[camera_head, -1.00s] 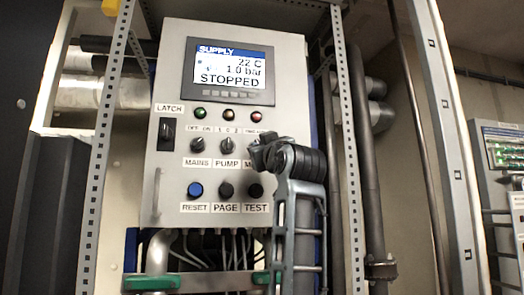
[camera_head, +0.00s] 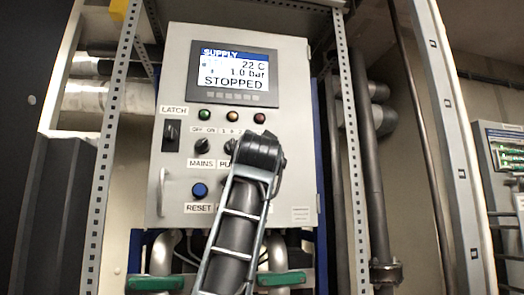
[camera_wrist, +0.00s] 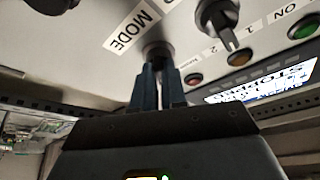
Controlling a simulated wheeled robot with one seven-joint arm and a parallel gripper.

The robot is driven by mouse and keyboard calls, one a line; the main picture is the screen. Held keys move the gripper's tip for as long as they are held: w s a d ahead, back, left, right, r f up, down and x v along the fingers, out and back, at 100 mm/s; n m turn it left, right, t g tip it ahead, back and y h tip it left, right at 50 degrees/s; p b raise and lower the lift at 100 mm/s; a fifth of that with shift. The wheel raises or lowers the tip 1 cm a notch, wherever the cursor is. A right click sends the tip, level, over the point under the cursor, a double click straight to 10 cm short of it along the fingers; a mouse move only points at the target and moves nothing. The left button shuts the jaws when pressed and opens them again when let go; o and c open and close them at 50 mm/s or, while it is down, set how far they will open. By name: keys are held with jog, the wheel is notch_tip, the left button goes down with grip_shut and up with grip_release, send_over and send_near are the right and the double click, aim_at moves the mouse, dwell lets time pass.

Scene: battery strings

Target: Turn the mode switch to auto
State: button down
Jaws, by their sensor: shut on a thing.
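The mode switch (camera_wrist: 157,50) is a dark round knob on the grey panel, beside the MODE label (camera_wrist: 133,30) in the wrist view. My gripper (camera_wrist: 158,68) has its two blue-grey fingers closed around this knob, and they hide most of it. Which way its pointer faces cannot be told. A small label (camera_wrist: 190,62) beside the knob is too blurred to read. In the head view my dark wrist covers the mode switch and my fingers.
The pump switch (camera_wrist: 216,24) is close by the mode switch. The mains switch (camera_head: 202,146), latch switch (camera_head: 171,135) and blue reset button (camera_head: 200,190) are farther left. The display (camera_head: 233,72) reads STOPPED. Steel uprights (camera_head: 354,165) flank the cabinet.

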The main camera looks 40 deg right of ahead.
jog(key=shift+a+m+g, duration=0.1)
jog(key=shift+m+g, duration=0.5)
jog(key=shift+m, duration=1)
jog(key=shift+r, duration=0.1)
jog(key=c, duration=1.2)
grip_release()
jog(key=shift+b+v, duration=1.3)
jog(key=shift+v, duration=2.6)
jog(key=shift+w, duration=0.1)
